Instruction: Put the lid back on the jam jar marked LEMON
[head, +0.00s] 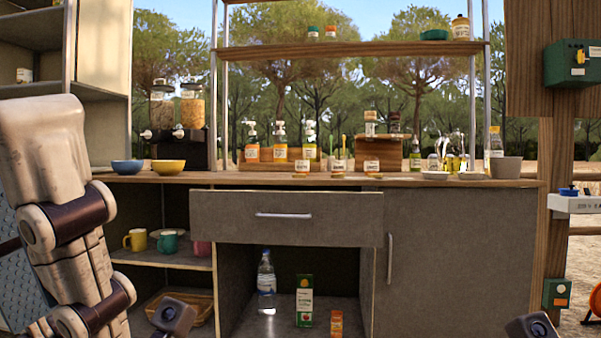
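Several small jars with white labels stand in a row at the front middle of the counter. They are a left jar (301,168), a middle jar (338,168) and a right jar (372,169). Their labels are too small to read, so I cannot tell which is LEMON. Thin upright sticks or handles show by the middle jar. I cannot make out a loose lid. My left arm comes down along the left side, and dark parts of my arms show at the bottom edge. No fingertips of either gripper are visible.
The counter (450,183) holds a blue bowl (128,167), a yellow bowl (168,167), pump bottles (280,141), a wooden block (388,154) behind the jars, and small dishes (435,175). A closed drawer (330,225) lies below. A bottle (266,280) and cartons stand in the open compartment.

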